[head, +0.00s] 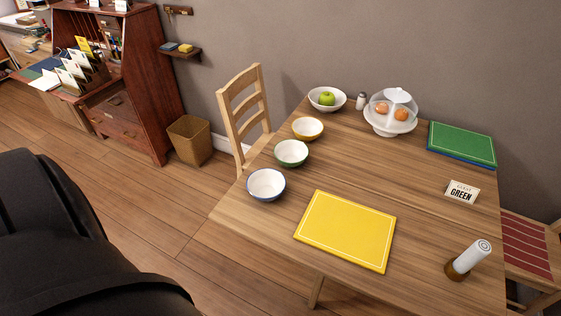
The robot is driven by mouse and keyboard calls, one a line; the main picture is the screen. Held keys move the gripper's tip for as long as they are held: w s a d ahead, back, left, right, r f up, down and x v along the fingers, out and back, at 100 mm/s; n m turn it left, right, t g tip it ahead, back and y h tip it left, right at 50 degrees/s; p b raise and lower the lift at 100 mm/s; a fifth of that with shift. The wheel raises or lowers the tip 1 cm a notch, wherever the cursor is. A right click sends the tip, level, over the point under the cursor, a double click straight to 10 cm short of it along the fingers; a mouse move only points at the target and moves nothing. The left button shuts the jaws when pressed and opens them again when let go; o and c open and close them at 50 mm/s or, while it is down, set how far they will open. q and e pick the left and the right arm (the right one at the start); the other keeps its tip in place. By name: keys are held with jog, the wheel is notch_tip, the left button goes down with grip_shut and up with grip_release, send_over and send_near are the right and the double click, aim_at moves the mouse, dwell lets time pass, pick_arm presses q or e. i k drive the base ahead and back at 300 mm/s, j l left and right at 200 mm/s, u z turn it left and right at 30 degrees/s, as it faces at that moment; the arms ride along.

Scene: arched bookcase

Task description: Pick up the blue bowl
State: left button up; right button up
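The blue bowl (266,185) is white inside with a blue outer side and rim. It stands upright near the left edge of the wooden table (400,160), and its inside looks empty. A green bowl (291,153) and a yellow bowl (308,129) stand in a line behind it. Neither of my grippers shows in the head view. A large dark shape fills the lower left corner and stays apart from the bowls.
A yellow placemat (346,230) lies right of the blue bowl. A wooden chair (245,115) stands at the table's left side. Farther back are a white bowl with a green apple (327,98), a domed stand (391,111) and green mats (461,143).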

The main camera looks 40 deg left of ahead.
aim_at(265, 184)
jog(key=j+u, duration=0.45)
jog(key=i+j+u, duration=0.1)
jog(key=j+u, duration=0.3)
jog(key=l, duration=0.05)
